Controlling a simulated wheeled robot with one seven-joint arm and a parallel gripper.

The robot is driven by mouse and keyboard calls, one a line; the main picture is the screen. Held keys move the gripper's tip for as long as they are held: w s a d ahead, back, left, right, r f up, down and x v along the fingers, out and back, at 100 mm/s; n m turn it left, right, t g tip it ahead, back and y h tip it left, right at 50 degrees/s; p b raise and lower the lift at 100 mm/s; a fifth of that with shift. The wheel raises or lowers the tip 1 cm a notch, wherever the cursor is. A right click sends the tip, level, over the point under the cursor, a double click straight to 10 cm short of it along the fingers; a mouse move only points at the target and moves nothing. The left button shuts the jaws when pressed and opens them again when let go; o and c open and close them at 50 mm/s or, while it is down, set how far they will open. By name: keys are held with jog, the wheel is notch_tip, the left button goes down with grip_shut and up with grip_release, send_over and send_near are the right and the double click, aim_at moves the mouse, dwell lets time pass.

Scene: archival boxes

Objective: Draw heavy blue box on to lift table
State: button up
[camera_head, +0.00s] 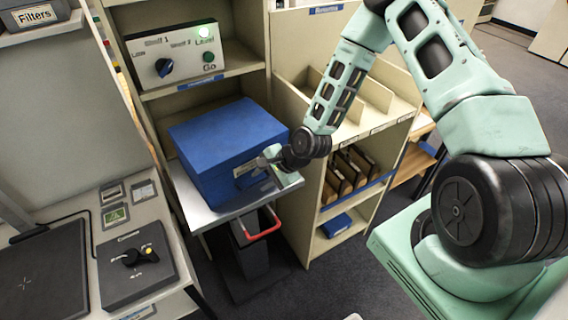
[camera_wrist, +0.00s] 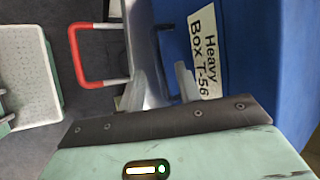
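The blue box (camera_head: 225,140) sits upright with its lower front over the grey plate of the lift table (camera_head: 222,214). A bare strip of the plate shows in front of it. How far its back reaches into the shelf bay is hidden. My gripper (camera_head: 268,160) is at the box's front face, by its label. In the wrist view the box (camera_wrist: 270,60) fills the upper right, and its label (camera_wrist: 205,50) reads "Heavy Box T-56". A pale finger shows close to the label. The other finger and any grip on the box are unclear.
The lift table has a red handle (camera_head: 264,226). A control panel (camera_head: 176,54) with a knob and green light stands on the shelf above. A low shelf unit (camera_head: 298,215) stands right of the box. A desk with a knob box (camera_head: 137,262) is at left.

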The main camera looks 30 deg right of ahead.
jog(key=b+v, duration=0.1)
jog(key=v, duration=1.4)
jog(key=shift+s, duration=0.2)
jog(key=s+a+r+n+g+h+b, duration=0.2)
jog(key=s+a+r+n, duration=0.3)
jog(key=s+n, duration=0.5)
jog(key=s+a+r+n+g+h+b, duration=0.2)
jog(key=s+a+r+n, duration=0.3)
jog(key=s+a+n, duration=0.5)
jog(key=n+g, duration=0.1)
jog(key=n, duration=0.2)
jog(key=shift+h+b, duration=0.4)
